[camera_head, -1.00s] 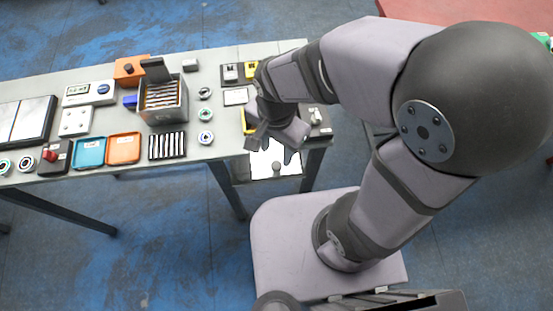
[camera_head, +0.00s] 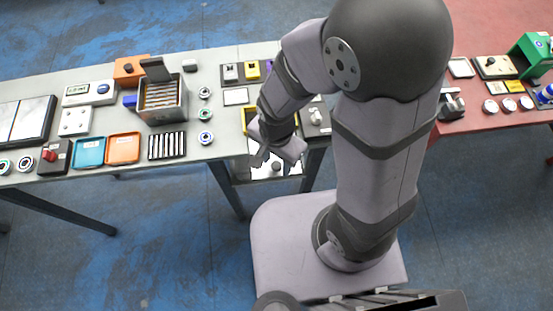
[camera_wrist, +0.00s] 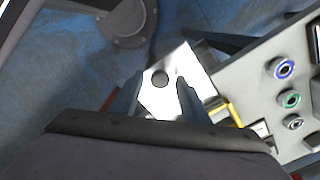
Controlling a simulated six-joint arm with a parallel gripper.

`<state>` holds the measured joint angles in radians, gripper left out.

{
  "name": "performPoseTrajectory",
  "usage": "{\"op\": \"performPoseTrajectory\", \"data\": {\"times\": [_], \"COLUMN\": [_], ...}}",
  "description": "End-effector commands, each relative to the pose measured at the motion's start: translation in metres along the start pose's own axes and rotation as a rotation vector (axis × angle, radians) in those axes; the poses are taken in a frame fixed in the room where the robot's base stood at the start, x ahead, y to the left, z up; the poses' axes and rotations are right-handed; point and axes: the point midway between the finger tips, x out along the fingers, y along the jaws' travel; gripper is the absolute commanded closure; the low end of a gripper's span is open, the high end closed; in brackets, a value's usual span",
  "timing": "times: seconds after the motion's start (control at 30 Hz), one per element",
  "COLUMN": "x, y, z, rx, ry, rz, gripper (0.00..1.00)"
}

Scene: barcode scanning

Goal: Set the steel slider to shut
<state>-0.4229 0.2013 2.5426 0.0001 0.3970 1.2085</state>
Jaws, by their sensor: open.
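The steel slider (camera_head: 292,171) is a bright, flat, drawer-like panel with a dark round knob (camera_head: 276,166). It sticks out below the front edge of the grey table. In the wrist view the slider (camera_wrist: 199,68) is a white shiny plate, with its knob (camera_wrist: 160,78) between my fingertips in the picture. My gripper (camera_head: 269,162) is open and empty, over or beside the panel in the head view. Its two fingers also show in the wrist view (camera_wrist: 159,84). I cannot tell how far above the knob they are. The slider's back part is hidden.
The grey table (camera_head: 225,133) carries a metal bin (camera_head: 163,103), blue and orange trays (camera_head: 122,148), several round pieces and small devices. A red table (camera_head: 470,122) with a green box (camera_head: 532,55) stands at right.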

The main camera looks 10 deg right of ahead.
Motion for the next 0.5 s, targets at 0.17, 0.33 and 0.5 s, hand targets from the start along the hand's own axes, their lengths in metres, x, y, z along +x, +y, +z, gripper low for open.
{"op": "performPoseTrajectory", "data": {"times": [0.17,0.33,0.5], "x": [0.001,0.0009,0.0008], "y": [0.0002,0.0002,0.0003], "z": [0.0001,0.0001,0.0001], "rx": [0.0,0.0,0.0], "ry": [0.0,0.0,0.0], "rz": [0.0,0.001,0.001], "gripper": [0.58,0.75,1.0]}}
